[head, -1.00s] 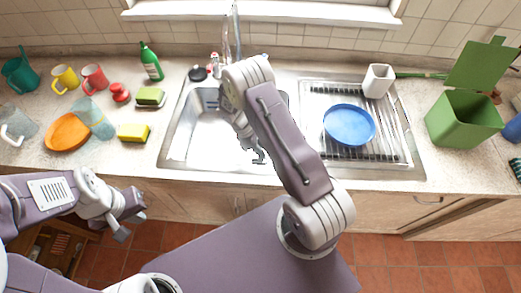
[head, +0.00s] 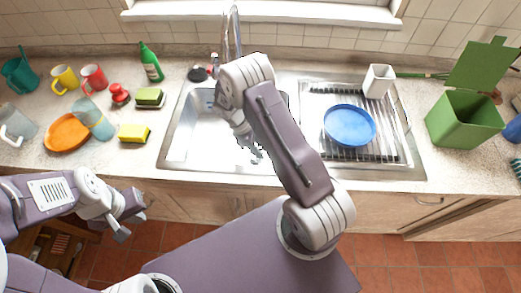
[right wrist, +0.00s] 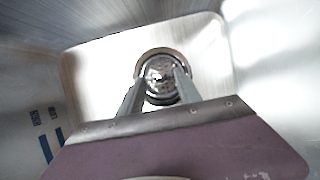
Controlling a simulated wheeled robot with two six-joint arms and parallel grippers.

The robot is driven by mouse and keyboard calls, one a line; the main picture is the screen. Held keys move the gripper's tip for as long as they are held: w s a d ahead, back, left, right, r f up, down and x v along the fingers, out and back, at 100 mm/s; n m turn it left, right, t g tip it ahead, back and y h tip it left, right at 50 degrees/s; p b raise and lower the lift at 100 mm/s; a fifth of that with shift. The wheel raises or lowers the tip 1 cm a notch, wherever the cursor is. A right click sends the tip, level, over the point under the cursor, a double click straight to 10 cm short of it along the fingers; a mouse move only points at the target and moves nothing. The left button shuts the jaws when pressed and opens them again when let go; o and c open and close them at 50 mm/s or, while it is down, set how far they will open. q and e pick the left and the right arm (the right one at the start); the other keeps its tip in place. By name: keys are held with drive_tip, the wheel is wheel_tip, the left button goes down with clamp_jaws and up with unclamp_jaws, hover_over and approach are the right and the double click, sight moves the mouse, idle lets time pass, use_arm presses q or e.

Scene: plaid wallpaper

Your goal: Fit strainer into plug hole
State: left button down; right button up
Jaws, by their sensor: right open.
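In the right wrist view a round, perforated metal strainer (right wrist: 160,82) shows at the plug hole (right wrist: 142,66) in the floor of the sink. A brownish ring shows around its far side. It looks about level, but I cannot tell whether it is fully seated. My right gripper (right wrist: 157,88) is open, with one finger on each side of the strainer; contact is unclear. In the head view my right arm reaches down into the sink (head: 180,140) and hides the plug hole. My left gripper (head: 130,218) is open and empty in front of the counter.
Right of the basin, a blue plate (head: 349,125) and a white cup (head: 378,80) stand on the drainer. Sponges (head: 134,133), mugs (head: 93,78) and an orange plate (head: 67,132) lie left of it. The tap (head: 232,35) rises behind my right arm. The basin walls are close around the gripper.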

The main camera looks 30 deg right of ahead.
drive_tip(key=v, duration=1)
drive_tip(key=s+a+r+m+t+y, duration=0.1)
drive_tip(key=s+r+m, duration=0.1)
drive_tip(key=s+m, duration=0.2)
drive_tip(key=s+a+r+m+t+y, duration=0.1)
drive_tip(key=s+r+m, duration=0.1)
drive_tip(key=s+m, duration=0.2)
drive_tip(key=s+a+r+m+t+y, duration=0.1)
drive_tip(key=s+r+m+y, duration=0.1)
drive_tip(key=s, duration=0.5)
drive_tip(key=shift+s+r+m+t, duration=0.2)
drive_tip(key=shift+s+m+t, duration=0.1)
drive_tip(key=shift+m, duration=0.6)
drive_tip(key=shift+a, duration=0.1)
drive_tip(key=shift+w, duration=0.1)
drive_tip(key=shift+w+f, duration=0.1)
